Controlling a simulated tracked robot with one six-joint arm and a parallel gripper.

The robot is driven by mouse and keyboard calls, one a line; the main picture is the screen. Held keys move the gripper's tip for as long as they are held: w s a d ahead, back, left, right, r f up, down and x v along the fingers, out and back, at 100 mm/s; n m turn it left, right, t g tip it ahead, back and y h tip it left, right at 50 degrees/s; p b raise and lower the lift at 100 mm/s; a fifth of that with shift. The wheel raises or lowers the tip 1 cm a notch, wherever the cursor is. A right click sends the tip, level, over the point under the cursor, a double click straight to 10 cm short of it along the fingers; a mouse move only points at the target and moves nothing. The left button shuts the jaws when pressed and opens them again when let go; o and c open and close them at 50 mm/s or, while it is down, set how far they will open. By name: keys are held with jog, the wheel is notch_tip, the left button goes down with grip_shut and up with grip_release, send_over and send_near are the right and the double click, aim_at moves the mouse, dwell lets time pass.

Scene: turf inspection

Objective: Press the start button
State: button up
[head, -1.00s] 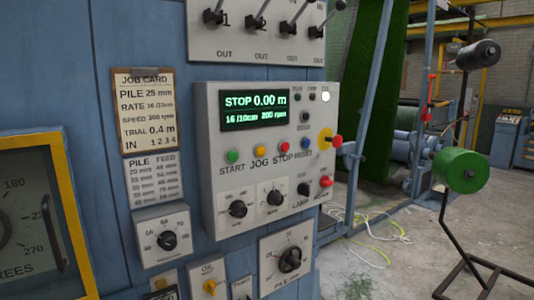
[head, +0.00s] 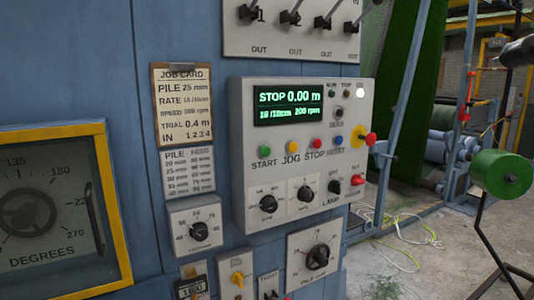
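The start button is the green button (head: 265,151) above the word START, at the left of the button row on the grey control panel (head: 243,205). A yellow jog button (head: 292,147), a red stop button (head: 317,143) and a blue reset button (head: 339,140) follow to its right. The green display (head: 289,103) above them reads STOP 0.00 m, with a second line that looks like 16/10cm 200 rpm. A white lamp (head: 360,92) shines at the panel's top right. My gripper is not in view.
A large red button on a yellow base (head: 369,139) sticks out at the panel's right edge. A row of levers (head: 290,20) is above. The job card (head: 184,105) and a yellow-framed degree dial (head: 50,210) are on the left.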

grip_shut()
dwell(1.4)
